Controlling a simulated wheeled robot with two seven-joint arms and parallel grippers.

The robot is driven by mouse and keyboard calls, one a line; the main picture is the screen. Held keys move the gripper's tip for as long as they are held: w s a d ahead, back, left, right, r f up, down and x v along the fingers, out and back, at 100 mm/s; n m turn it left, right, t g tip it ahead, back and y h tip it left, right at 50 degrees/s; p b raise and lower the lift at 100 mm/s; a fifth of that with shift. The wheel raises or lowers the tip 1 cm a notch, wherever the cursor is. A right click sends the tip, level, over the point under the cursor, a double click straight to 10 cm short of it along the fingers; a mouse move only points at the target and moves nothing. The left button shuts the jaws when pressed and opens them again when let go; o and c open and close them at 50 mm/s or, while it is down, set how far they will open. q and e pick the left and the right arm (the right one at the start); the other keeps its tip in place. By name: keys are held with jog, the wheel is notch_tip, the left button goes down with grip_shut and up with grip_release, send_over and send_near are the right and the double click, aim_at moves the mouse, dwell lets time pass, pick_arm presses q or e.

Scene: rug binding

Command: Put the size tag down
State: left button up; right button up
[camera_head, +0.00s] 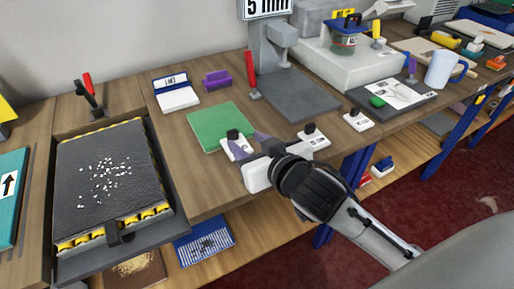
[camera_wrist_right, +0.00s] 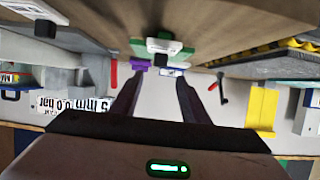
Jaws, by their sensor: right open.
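A white size tag (camera_head: 237,149) with a black knob lies at the front right edge of the green mat (camera_head: 212,124), at least partly over it. My right gripper (camera_head: 250,144) is open beside this tag, its purple-grey fingers low over the tabletop. In the right wrist view the tag (camera_wrist_right: 163,45) and its knob show beyond the gap between the two spread fingers (camera_wrist_right: 158,90), apart from them. Two similar white tags with black knobs, a nearer one (camera_head: 316,140) and a farther one (camera_head: 358,122), lie along the table's front edge. My left gripper is not in view.
A grey stand (camera_head: 290,95) with a "5 mm" sign rises behind the mat. A white labelled block (camera_head: 177,99) and a purple piece (camera_head: 216,80) stand at the back. A dark tray (camera_head: 105,165) with white bits lies left. Bare wood surrounds the mat's left side.

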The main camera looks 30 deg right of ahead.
jog(key=v, duration=0.5)
jog(key=shift+w, duration=0.1)
jog(key=s+d+f+n+g, duration=0.25)
jog(key=s+f+g, duration=0.75)
jog(key=s+f, duration=1)
jog(key=w+a+f+t+y, duration=0.1)
jog(key=w+a+f+t, duration=0.1)
jog(key=f, duration=0.4)
jog(key=w+a+f+t+y, duration=0.1)
jog(key=a+f+t, duration=0.1)
jog(key=f, duration=0.4)
jog(key=shift+w+a+m+t, duration=0.3)
jog(key=shift+w+a+m, duration=0.1)
jog(key=shift+m, duration=0.05)
